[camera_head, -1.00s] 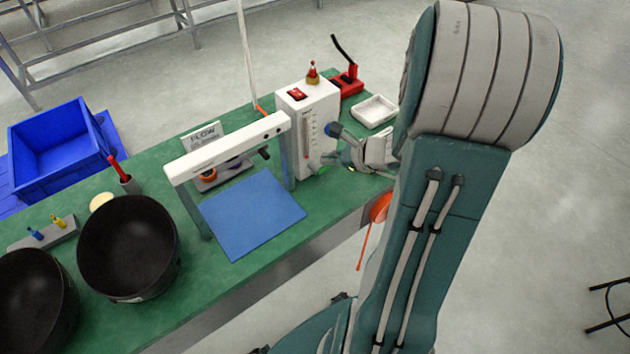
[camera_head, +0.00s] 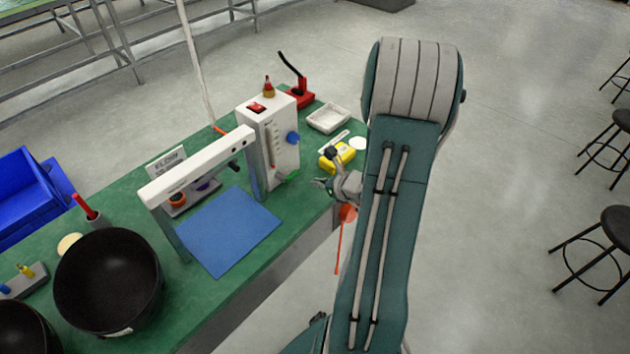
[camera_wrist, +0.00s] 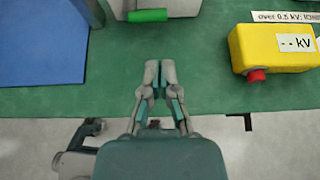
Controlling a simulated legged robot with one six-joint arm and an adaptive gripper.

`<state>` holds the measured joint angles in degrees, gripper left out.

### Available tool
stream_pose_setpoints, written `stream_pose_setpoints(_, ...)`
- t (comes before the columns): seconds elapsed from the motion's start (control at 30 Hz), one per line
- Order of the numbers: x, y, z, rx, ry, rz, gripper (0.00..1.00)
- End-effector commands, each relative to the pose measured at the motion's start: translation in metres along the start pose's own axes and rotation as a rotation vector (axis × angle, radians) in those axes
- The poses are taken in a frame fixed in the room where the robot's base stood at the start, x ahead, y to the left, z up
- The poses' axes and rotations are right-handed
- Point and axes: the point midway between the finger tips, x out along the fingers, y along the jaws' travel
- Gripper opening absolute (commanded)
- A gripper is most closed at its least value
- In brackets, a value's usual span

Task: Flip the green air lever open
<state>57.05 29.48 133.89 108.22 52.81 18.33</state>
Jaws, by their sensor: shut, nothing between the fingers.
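The green air lever (camera_head: 288,176) sits low on the front of the white box (camera_head: 256,125). In the wrist view the green lever (camera_wrist: 147,15) lies across the top, lengthwise left to right, against the box's white base (camera_wrist: 185,8). My gripper (camera_head: 320,183) is over the table's front edge, to the right of the lever and apart from it. In the wrist view my gripper (camera_wrist: 160,70) has its fingers together with nothing between them, and bare green tabletop separates the fingertips from the lever.
A yellow kV meter (camera_wrist: 272,48) with a red button stands right of my gripper. A blue knob (camera_head: 293,137) juts from the box's side. A blue mat (camera_head: 228,231) lies under a white-topped frame (camera_head: 198,165). A red-orange disc (camera_head: 348,213) hangs at the table edge.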

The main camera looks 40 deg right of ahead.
Motion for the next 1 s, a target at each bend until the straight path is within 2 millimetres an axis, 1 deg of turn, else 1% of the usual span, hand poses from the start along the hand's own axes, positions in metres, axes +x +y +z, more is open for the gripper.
stream_pose_setpoints(0.03, 0.011, 0.001, 0.0, -0.001, 0.001, 0.005, 0.0)
stream_pose_setpoints(0.2, 0.043, -0.001, -0.002, 0.001, 0.002, 0.006, 0.0)
stream_pose_setpoints(0.3, 0.059, -0.002, -0.002, 0.001, 0.002, 0.005, 0.0)
stream_pose_setpoints(0.4, 0.071, -0.002, -0.001, 0.001, 0.001, 0.004, 0.0)
stream_pose_setpoints(0.5, 0.078, -0.002, -0.001, 0.0, 0.0, 0.002, 0.0)
stream_pose_setpoints(0.6, 0.081, -0.001, -0.001, 0.0, 0.0, 0.002, 0.0)
stream_pose_setpoints(0.83, 0.081, -0.002, -0.001, 0.0, 0.0, 0.001, 0.0)
stream_pose_setpoints(1.0, 0.08, -0.005, -0.001, -0.005, 0.0, -0.003, 0.0)
